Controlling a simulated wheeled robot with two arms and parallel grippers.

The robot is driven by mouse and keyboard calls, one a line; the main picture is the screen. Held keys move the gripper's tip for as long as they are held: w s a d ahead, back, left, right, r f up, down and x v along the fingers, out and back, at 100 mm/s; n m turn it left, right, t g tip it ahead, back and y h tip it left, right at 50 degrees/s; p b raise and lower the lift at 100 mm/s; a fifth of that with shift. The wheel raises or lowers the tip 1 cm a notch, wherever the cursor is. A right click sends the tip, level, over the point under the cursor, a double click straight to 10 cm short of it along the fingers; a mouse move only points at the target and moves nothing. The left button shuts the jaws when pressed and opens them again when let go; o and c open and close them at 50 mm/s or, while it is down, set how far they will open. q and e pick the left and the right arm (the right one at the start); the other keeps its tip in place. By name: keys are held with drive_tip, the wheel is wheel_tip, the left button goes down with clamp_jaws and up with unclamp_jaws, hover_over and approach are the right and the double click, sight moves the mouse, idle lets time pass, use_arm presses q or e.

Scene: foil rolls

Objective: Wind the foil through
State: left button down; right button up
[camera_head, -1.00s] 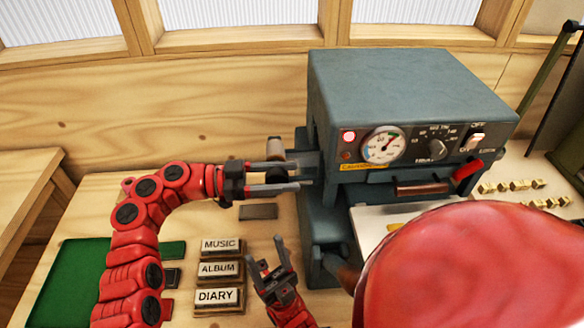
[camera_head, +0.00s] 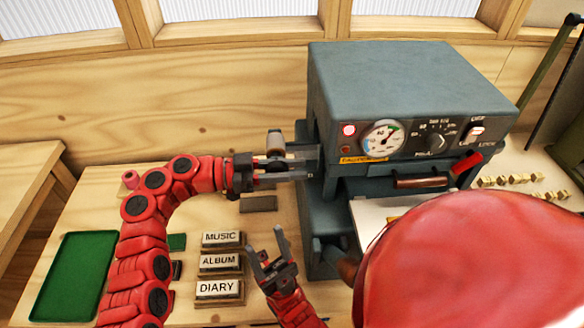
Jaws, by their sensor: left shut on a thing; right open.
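The blue-grey foil machine (camera_head: 400,85) stands at the back, with a dial, a knob and a red-tipped lever on its front.
Label blocks reading MUSIC (camera_head: 221,238), ALBUM (camera_head: 220,262) and DIARY (camera_head: 217,288) lie left of my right gripper. A green tray (camera_head: 75,275) is at the far left. Several brass pieces (camera_head: 510,180) lie at the right. My red arm part covers the lower right.

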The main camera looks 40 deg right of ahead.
use_arm(q)
drive_tip(key=t+y+b, duration=0.1)
drive_tip(key=b, duration=0.1)
drive_tip(key=f+t+y+b, duration=0.1)
drive_tip(key=y+b, duration=0.1)
drive_tip(key=shift+f+t+y+b, duration=0.1)
drive_tip(key=shift+t+y+b, duration=0.2)
drive_tip(key=c, duration=0.6)
unclamp_jaws()
drive_tip(key=shift+c, duration=0.2)
drive_tip(key=p+v, duration=0.3)
drive_tip(key=v, duration=1.4)
drive_tip(key=shift+w+a, duration=0.2)
